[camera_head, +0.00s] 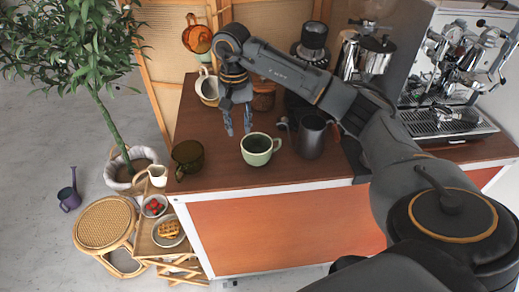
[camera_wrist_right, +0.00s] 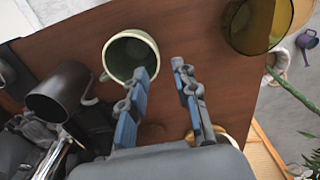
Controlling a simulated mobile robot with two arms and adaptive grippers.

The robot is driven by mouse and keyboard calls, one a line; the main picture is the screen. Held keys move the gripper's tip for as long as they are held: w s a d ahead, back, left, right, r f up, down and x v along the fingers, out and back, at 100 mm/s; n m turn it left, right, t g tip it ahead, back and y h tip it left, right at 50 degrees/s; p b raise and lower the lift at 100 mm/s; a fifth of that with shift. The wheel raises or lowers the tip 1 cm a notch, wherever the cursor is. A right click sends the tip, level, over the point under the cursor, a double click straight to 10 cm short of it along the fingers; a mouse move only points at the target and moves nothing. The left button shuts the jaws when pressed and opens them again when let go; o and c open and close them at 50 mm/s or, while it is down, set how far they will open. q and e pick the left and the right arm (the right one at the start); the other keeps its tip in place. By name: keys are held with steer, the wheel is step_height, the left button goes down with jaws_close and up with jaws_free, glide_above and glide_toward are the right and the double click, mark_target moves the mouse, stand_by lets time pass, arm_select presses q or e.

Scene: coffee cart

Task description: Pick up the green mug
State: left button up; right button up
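The green mug (camera_head: 258,152) is pale green and stands upright near the front edge of the cart's wooden top, with its handle to the right. In the right wrist view the green mug (camera_wrist_right: 122,62) shows its open mouth at upper left, beyond the left finger. My right gripper (camera_head: 238,131) is above the counter, just left of and behind the mug, fingers pointing down. In the right wrist view my right gripper (camera_wrist_right: 160,82) is open with nothing between its fingers, only bare wood beyond. I cannot tell whether a finger touches the mug. My left gripper is not in view.
A dark grey pitcher (camera_head: 310,138) stands close right of the mug. An amber glass cup (camera_head: 187,158) is at the left, a cream mug (camera_head: 209,88) behind. An espresso machine (camera_head: 450,75) fills the right. Bare wood (camera_head: 222,178) lies left of the mug.

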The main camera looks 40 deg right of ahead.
steer(key=f+p, duration=0.1)
steer(key=f, duration=0.3)
steer(key=f+p, duration=0.1)
steer(key=f, duration=0.1)
steer(key=shift+s+d+f+p, duration=0.2)
steer(key=shift+d+f+p, duration=0.1)
steer(key=shift+p, duration=0.05)
steer(key=shift+f, duration=0.55)
jaws_close()
